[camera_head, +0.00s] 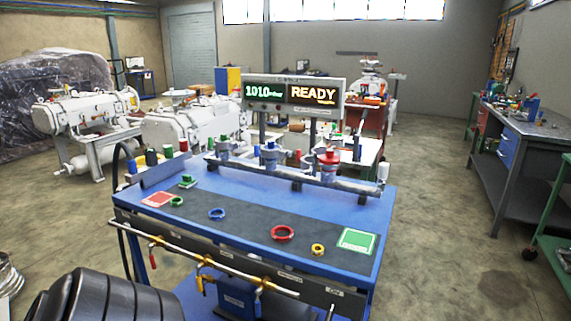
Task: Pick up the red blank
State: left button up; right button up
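A blue workbench (370,202) with a dark mat strip stands in front of me. A red ring (283,233) lies flat on the mat, right of centre. A red piece (329,156) sits on top of a fitting on the grey manifold (345,183) along the back of the bench. A flat red square (158,199) with a pale border lies at the left end. I cannot tell for sure which of these red things is the blank. Neither of my grippers shows in this view.
A blue ring (217,214), a yellow ring (318,249) and a green ring (176,201) lie on the bench. A green square (357,241) marks its right end. A display (294,93) reading READY rises behind the manifold. Pipework (205,261) with valves runs along the front.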

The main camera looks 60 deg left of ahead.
aim_at(330, 159)
jog(key=k, duration=0.1)
jog(key=u, duration=1.5)
